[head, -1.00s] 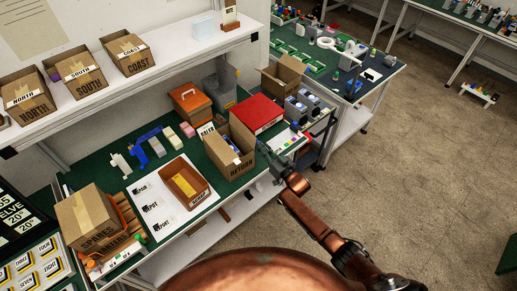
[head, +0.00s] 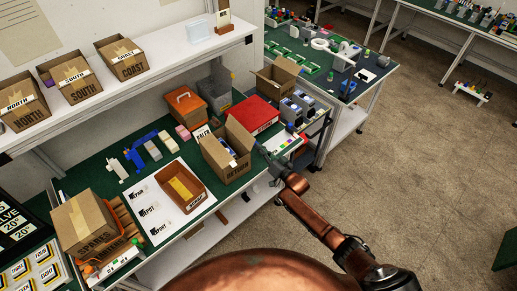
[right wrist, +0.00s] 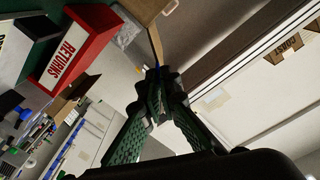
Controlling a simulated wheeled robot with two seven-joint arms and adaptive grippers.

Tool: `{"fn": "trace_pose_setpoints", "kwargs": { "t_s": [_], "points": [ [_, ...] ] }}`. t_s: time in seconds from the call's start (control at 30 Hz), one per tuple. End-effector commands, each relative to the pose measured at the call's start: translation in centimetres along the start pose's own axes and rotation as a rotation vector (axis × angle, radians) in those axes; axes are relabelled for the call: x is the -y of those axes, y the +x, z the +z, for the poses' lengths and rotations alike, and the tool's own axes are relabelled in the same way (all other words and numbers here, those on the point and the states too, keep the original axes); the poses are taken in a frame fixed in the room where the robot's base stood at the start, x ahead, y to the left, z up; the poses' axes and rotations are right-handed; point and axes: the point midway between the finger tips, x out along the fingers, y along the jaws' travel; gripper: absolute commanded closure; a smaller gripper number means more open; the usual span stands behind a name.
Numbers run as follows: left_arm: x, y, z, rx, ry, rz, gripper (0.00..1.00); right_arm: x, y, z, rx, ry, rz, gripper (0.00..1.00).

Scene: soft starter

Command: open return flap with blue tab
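An open cardboard box marked RETURN (head: 232,172) stands at the front right of the green bench, its flaps raised. My right gripper (head: 263,151) is at the right side of this box, close to a flap. In the right wrist view, a cardboard flap (right wrist: 152,38) runs down to my right fingertips (right wrist: 160,88). A small blue tab (right wrist: 157,68) shows right at the tips, mostly hidden by them. The fingers are close together and appear shut on the tab. My left gripper is not in view.
A red box (head: 252,116) stands just behind the RETURN box. A brown tray (head: 199,197) lies to its left on a white sheet. Another open carton (head: 277,78) is farther back.

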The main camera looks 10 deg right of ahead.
Motion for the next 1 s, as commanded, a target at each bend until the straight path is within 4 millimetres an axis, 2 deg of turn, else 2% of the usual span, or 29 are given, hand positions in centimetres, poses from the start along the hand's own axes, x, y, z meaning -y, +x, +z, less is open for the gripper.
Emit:
{"fn": "trace_pose_setpoints", "kwargs": {
  "t_s": [0.07, 0.1, 0.33, 0.67, 0.77, 1.0],
  "points": [
    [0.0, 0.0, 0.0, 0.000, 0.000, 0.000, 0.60, -0.1, -0.1, 0.3, 0.005, 0.000, 0.003, 1.00],
    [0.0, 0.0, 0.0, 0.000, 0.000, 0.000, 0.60, -0.1, -0.1, 0.3, 0.005, 0.000, 0.003, 0.95],
    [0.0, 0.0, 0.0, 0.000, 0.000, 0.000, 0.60, -0.1, 0.0, 0.1, 0.003, -0.001, 0.002, 0.80],
    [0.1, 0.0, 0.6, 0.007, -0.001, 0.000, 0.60, -0.1, -0.3, 0.1, 0.001, -0.001, 0.001, 0.79],
    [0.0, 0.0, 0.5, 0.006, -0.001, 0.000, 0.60, -0.1, -1.3, 0.1, 0.002, 0.000, 0.002, 0.79],
    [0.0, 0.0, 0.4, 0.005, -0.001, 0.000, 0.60, -0.2, -6.1, 0.2, 0.003, -0.002, 0.003, 0.79]
  ]
}}
